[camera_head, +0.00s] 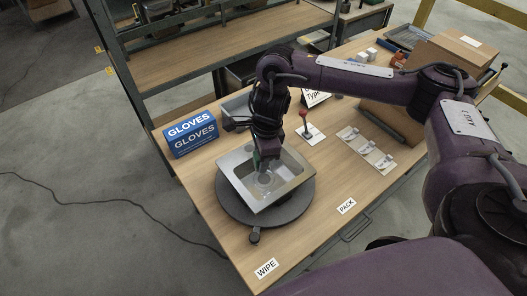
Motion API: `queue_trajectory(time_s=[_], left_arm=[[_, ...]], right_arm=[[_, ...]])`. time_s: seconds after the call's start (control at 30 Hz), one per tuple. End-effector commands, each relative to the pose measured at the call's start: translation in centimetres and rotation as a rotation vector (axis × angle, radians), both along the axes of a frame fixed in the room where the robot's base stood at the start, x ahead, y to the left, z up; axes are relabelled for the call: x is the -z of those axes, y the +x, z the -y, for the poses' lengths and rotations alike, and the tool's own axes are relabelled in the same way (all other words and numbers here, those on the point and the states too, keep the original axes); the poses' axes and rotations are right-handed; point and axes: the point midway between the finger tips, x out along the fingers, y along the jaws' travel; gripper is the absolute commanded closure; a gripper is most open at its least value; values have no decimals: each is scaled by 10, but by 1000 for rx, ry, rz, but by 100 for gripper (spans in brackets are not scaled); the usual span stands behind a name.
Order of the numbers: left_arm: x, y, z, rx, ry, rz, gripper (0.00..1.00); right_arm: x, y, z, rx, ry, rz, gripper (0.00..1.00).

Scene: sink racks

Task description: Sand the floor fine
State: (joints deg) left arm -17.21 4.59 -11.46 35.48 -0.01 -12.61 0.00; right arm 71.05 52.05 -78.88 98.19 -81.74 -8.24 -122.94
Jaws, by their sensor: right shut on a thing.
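A metal sink (241,193) sits tilted in the picture on a dark round turntable (294,208) on the wooden workbench. Its basin floor (281,183) is light grey, with a round drain area near the middle. My right gripper (262,163) reaches down into the sink from above, near the basin's back wall. It is shut on a small greenish thing (256,161) that is mostly hidden by the gripper; I cannot tell whether this touches the floor. My left gripper is not in view.
A blue gloves box (190,134) stands left of the sink. Labels "WIPE" (266,268) and "PACK" (346,206) mark bare front bench areas. A cardboard box (453,54) stands at the far right.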

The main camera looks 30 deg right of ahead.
Motion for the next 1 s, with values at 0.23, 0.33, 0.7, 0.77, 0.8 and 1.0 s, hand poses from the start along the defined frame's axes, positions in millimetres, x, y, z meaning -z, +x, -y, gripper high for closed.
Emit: queue_trajectory(time_s=[0.23,0.33,0.7,0.77,0.8,1.0], left_arm=[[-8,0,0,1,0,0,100],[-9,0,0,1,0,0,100],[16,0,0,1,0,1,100],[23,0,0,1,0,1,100],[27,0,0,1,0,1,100],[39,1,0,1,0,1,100]], right_arm=[[0,2,6,-290,-1,-1,83],[1,3,8,-345,-1,1,83],[27,3,8,-373,-1,1,83],[34,3,8,-373,-1,1,83],[39,3,8,-373,-1,1,83],[52,3,8,-373,0,1,83]])
